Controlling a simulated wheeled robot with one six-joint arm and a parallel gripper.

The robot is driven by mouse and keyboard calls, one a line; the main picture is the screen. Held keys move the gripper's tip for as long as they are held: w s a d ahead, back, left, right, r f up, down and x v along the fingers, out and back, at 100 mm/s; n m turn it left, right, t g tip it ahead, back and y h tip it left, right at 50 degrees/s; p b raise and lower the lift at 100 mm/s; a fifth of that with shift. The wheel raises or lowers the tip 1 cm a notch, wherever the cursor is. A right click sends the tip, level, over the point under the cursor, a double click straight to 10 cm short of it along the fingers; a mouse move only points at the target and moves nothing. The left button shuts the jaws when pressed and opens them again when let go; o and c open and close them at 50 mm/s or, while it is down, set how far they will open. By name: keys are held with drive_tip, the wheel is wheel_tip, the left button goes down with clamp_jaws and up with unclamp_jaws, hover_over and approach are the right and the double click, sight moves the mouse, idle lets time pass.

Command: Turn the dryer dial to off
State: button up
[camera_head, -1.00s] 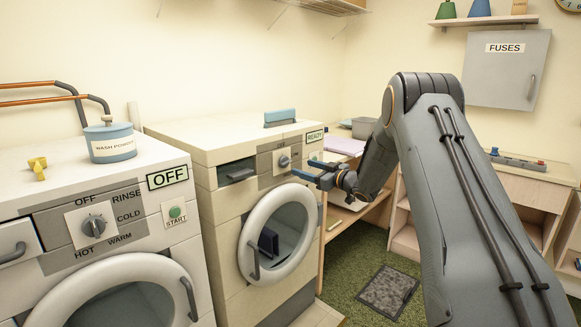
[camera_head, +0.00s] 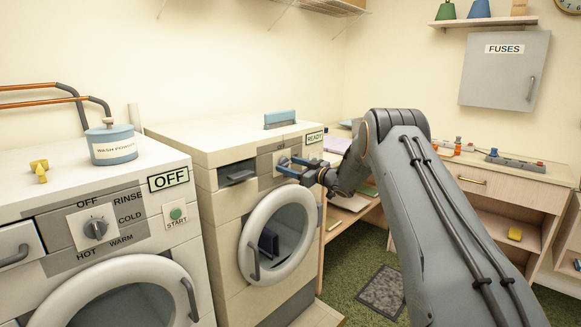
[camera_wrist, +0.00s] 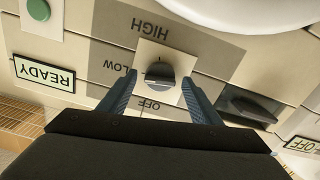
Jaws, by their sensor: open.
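The dryer (camera_head: 225,215) is the cream machine in the middle, with a round door and a READY sign (camera_head: 314,137). Its dial (camera_wrist: 160,76) is a dark grey knob on a pale square plate. In the wrist view the panel is upside down, with HIGH, LOW and OFF printed around the knob. Which label the knob points to is hard to tell. My gripper (camera_head: 290,167) is open at the dial. In the wrist view one blue finger stands on each side of the knob, with gaps showing. In the head view the gripper partly hides the dial.
The washer (camera_head: 150,235) stands at left with its own dial (camera_head: 95,228) and an OFF sign (camera_head: 168,179). A wash powder tub (camera_head: 112,148) is on top of it. A blue block (camera_head: 280,118) lies on the dryer. A wooden desk (camera_head: 510,185) stands at right.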

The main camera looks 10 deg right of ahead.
drive_tip(key=shift+c, duration=0.2)
drive_tip(key=c, duration=1)
drive_tip(key=shift+n+b, duration=0.3)
drive_tip(key=n+b, duration=0.2)
drive_tip(key=shift+f+n, duration=0.15)
drive_tip(key=shift+n, duration=0.25)
drive_tip(key=n+b, duration=0.4)
drive_tip(key=n, duration=0.1)
drive_tip(key=shift+b, duration=0.35)
drive_tip(key=n+b, duration=0.3)
drive_tip(key=shift+n, duration=0.4)
drive_tip(key=shift+n+b, duration=1.45)
drive_tip(key=shift+n, duration=0.35)
